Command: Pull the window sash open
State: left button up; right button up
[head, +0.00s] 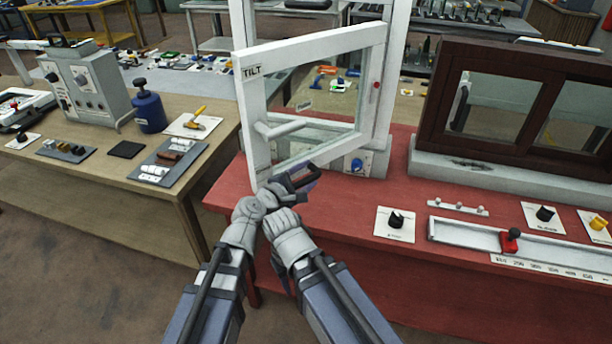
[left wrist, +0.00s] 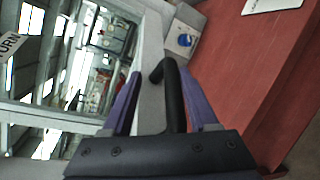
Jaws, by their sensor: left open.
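The white window sash (head: 310,46), marked TILT, stands upright at an angle out from its white frame (head: 377,110). Its left side is nearer to me. A light grey lever (head: 283,128) sits on its left stile. My left gripper (head: 296,181) is at the sash's lower left corner. In the left wrist view my left gripper (left wrist: 163,100) is open, with its purple fingers apart on both sides of a black bent bar (left wrist: 172,92). I cannot tell whether they touch it. My right gripper cannot be made out.
The sash stands on a red bench (head: 345,215). A dark brown sliding window (head: 500,110) is to its right, with a red-knobbed slider (head: 510,240) in front. A wooden table (head: 100,170) with a blue bottle (head: 149,112) is at left. Floor is open between them.

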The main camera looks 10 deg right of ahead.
aim_at(280, 170)
pick_arm(q)
notch_tip(280, 170, up, 9)
jog(key=p, duration=0.8)
jog(key=shift+f, duration=0.1)
jog(key=shift+f, duration=0.1)
